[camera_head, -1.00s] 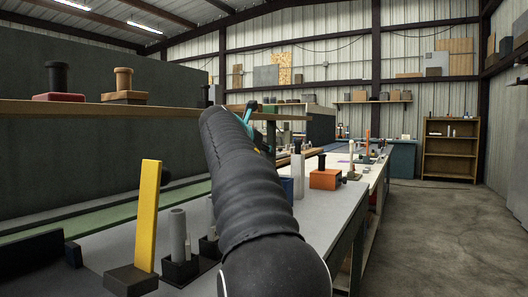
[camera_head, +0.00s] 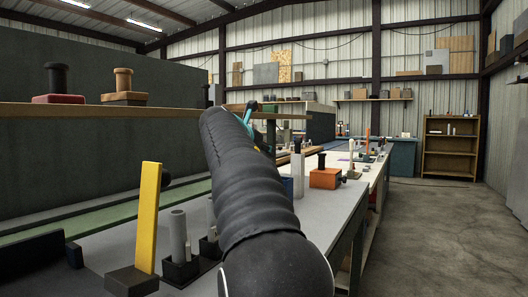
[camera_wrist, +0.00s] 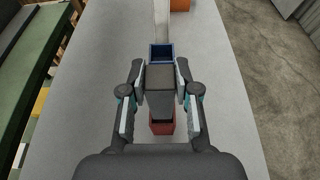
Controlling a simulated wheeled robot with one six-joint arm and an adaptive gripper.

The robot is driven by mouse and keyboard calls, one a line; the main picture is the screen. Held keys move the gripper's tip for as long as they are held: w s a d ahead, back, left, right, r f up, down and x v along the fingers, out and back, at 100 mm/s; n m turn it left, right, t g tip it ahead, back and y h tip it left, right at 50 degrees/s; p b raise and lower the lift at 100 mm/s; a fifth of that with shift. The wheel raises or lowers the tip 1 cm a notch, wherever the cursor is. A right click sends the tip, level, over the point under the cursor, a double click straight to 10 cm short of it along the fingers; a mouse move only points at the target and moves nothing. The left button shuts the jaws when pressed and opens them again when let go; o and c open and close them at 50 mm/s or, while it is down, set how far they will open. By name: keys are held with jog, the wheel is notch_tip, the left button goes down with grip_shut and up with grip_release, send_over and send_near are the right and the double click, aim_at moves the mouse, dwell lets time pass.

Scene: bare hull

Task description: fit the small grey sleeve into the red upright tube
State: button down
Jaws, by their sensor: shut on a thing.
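My gripper (camera_wrist: 160,76) shows in the wrist view, with its two fingers closed on the sides of a grey squared sleeve (camera_wrist: 160,84). The red tube (camera_wrist: 162,127) stands on the pale bench just below the sleeve in the picture. The sleeve's lower end overlaps the tube's upper part in this view. I cannot tell whether it is inside the tube's mouth or still above it. In the head view my own arm hides the sleeve and the red tube.
A blue open-topped holder (camera_wrist: 162,50) stands beyond the sleeve, with a pale upright piece behind it. An orange block (camera_head: 325,178) is farther along the bench. A yellow upright bar (camera_head: 147,215) and a grey tube (camera_head: 178,236) stand near left. The bench right of the gripper is clear.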

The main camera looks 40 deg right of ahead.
jog(key=shift+r+p, duration=0.1)
jog(key=shift+p, duration=0.25)
jog(key=shift+f+b, duration=1.6)
jog(key=shift+f, duration=1.05)
jog(key=c, duration=0.8)
grip_release()
jog(key=shift+o, duration=0.2)
jog(key=shift+a, duration=0.1)
jog(key=v, duration=1.2)
